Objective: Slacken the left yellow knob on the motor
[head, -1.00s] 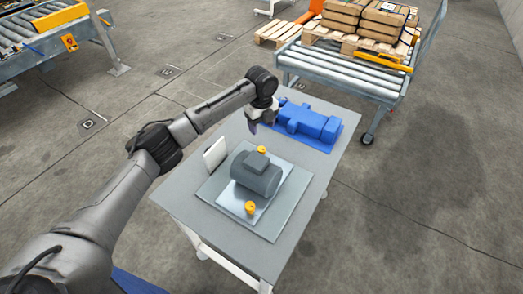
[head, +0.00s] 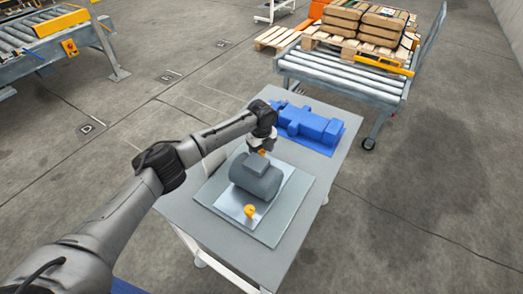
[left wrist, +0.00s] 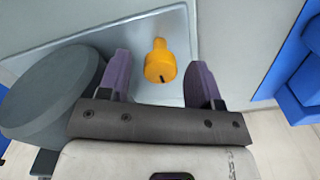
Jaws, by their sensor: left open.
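The grey motor (head: 257,178) sits on a metal plate on the table, with one yellow knob at its far end and one at its near end. The far yellow knob (head: 262,152) is mostly hidden by my left gripper (head: 260,147) in the head view. The near yellow knob (head: 249,211) is clear. In the left wrist view, one yellow knob (left wrist: 160,62) shows between the two purple fingers of my open left gripper (left wrist: 159,64), with gaps on both sides. The motor body (left wrist: 50,90) is at the left there. My right gripper is out of view.
A blue machine part (head: 308,127) lies on a blue mat at the table's far end, close to my left wrist. The grey table (head: 185,205) has bare surface around the plate. Behind stands a roller conveyor (head: 345,75) with a pallet of boxes.

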